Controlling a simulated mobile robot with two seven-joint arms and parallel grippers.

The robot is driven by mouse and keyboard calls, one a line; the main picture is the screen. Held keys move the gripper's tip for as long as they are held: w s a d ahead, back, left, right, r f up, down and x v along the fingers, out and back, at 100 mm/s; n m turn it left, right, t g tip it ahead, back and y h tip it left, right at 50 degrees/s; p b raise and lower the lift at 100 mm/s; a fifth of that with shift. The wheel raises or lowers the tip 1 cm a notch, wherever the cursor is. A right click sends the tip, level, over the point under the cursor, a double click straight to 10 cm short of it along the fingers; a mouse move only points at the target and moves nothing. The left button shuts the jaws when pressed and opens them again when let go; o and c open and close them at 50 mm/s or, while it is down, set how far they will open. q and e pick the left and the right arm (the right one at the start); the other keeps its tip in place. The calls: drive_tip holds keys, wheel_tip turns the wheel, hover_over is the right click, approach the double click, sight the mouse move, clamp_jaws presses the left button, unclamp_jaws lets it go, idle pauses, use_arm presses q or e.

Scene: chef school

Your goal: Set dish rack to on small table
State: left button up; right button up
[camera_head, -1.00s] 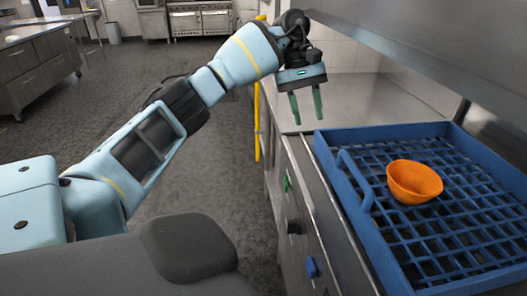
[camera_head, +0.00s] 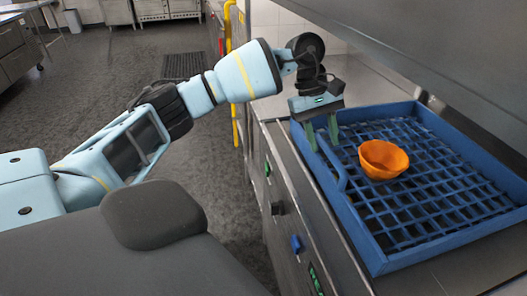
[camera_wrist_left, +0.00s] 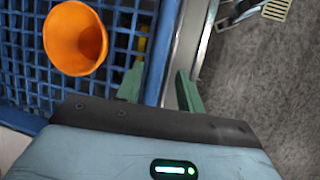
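The blue dish rack (camera_head: 447,244) has a grid floor and raised walls, and it sits on a steel counter. It also shows in the left wrist view (camera_wrist_left: 24,118). An orange bowl (camera_head: 383,160) rests on its grid and also shows in the wrist view (camera_wrist_left: 75,40). My left gripper (camera_head: 321,134) is open over the rack's left wall near the far corner. In the wrist view its green fingers (camera_wrist_left: 160,90) lie on either side of that wall. Whether they touch it I cannot tell. My right gripper is out of view. I cannot make out a small table.
The steel counter (camera_head: 360,90) has bare room beyond the rack. A metal overhang (camera_head: 430,50) runs above it on the right. Open dark floor (camera_head: 110,90) lies left, with yellow piping (camera_head: 235,95) by the counter.

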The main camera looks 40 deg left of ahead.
use_arm(q)
drive_tip(key=shift+d+f, duration=0.2)
drive_tip(key=shift+f, duration=0.25)
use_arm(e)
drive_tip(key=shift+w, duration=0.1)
use_arm(q)
drive_tip(key=shift+d, duration=0.1)
clamp_jaws()
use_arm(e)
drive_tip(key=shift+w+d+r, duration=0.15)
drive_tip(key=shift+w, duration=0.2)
use_arm(q)
drive_tip(key=shift+r, duration=0.1)
